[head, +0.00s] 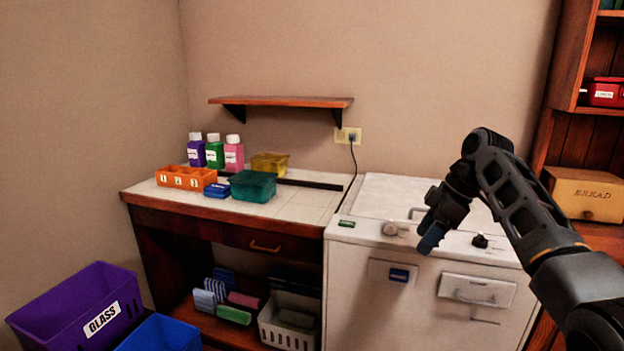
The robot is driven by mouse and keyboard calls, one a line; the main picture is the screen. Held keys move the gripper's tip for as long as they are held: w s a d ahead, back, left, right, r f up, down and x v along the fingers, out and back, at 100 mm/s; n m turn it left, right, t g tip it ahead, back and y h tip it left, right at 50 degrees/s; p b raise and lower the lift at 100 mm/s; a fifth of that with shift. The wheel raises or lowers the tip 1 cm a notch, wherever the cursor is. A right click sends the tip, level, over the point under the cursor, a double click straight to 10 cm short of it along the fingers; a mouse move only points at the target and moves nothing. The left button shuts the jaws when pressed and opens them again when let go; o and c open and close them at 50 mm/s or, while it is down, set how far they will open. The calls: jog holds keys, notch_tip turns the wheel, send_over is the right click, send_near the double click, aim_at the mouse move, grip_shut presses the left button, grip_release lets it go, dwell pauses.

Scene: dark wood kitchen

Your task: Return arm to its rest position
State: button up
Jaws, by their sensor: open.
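My arm comes in from the lower right in the head view and bends down at its elbow. My gripper (431,238) hangs in front of the white appliance (350,285), near its control knobs. The fingers point down and to the left and are seen from the side, dark against the white front. Nothing shows between them, and the gripper appears apart from the appliance. Part of the appliance's top and front is hidden behind my arm.
A counter (310,203) on the left holds an orange numbered box (186,178), several bottles and a teal container (253,186). A wall shelf (281,101) is empty. A purple glass bin (75,300) and blue bin (160,335) stand lower left. A bread box (585,194) is right.

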jog(key=s+a+f+m+t, duration=0.1)
jog(key=s+a+f, duration=0.15)
jog(key=f, duration=0.45)
jog(key=s+a+f+m+t, duration=0.1)
jog(key=s+a+f+m, duration=0.15)
jog(key=f, duration=0.45)
jog(key=s+a+f+m+t, duration=0.1)
jog(key=s+f, duration=0.2)
jog(key=f, duration=0.4)
jog(key=s+a+f+m+t+h, duration=0.15)
jog(key=s+f, duration=0.35)
jog(key=s, duration=0.5)
jog(key=s+a+f+m+t, duration=0.1)
jog(key=s+f+m+t, duration=0.15)
jog(key=s+f, duration=0.5)
jog(key=s+d+r+m+t+h, duration=0.15)
jog(key=s+r, duration=0.25)
jog(key=s, duration=0.8)
jog(key=s+d+r+m+t+h, duration=0.1)
jog(key=s+d+r+m+t, duration=0.3)
jog(key=s, duration=0.7)
jog(key=s+r, duration=0.6)
jog(key=r, duration=0.3)
jog(key=s+r, duration=0.6)
jog(key=r, duration=0.4)
jog(key=shift+s+t, duration=0.2)
jog(key=shift+t, duration=0.25)
